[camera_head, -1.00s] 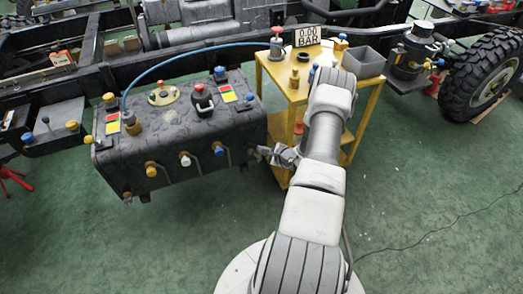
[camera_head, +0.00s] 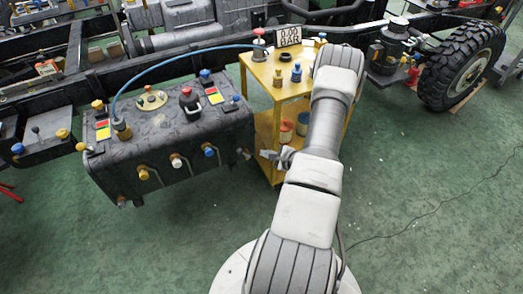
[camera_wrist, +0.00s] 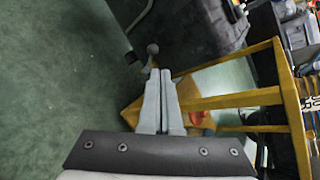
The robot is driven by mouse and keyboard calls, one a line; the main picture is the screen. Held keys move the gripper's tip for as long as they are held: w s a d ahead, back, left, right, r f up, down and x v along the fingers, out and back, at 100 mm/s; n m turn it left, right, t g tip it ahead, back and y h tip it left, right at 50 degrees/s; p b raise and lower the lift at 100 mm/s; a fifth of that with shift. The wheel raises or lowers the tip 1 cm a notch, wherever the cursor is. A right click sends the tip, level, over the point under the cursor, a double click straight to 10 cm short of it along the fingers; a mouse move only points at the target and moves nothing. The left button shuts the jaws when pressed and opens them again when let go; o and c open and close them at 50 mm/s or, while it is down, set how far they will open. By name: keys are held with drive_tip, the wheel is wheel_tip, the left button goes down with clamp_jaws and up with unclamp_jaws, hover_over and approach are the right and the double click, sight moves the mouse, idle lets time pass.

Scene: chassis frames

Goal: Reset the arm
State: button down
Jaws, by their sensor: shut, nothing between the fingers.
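My arm reaches from the white round base up and forward in the head view, its elbow covering the right part of the yellow cart. My gripper (camera_head: 266,155) shows small to the left of the forearm, between the black tank and the cart. In the wrist view my gripper (camera_wrist: 167,75) has its two grey fingers together, with nothing between them.
The black tank (camera_head: 165,150) with knobs and a blue hose stands left of the gripper. A truck wheel (camera_head: 462,65) stands at right. Green floor (camera_head: 430,210) is open at right.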

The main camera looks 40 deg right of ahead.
drive_tip(key=shift+s+r, duration=0.15)
idle(0.5)
